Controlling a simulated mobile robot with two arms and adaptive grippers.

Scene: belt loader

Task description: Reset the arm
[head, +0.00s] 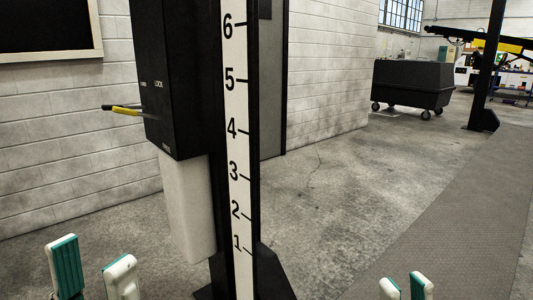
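My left gripper (93,270) is at the bottom left of the head view. Its two white fingers with teal pads stand apart with nothing between them. My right gripper (405,286) is at the bottom, right of centre. Its two fingertips stand apart with a narrower empty gap, and the rest is cut off by the frame edge. A lever with a yellow and black handle (125,110) sticks out to the left from a black box (183,75) marked LOCK. Both grippers are below the lever and apart from it.
The box is on a black post with a numbered white scale (236,130), above a pale block (188,205). A black wheeled cart (412,84) stands farther back. A dark textured strip (460,220) crosses the concrete floor at right. Floor between post and strip is clear.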

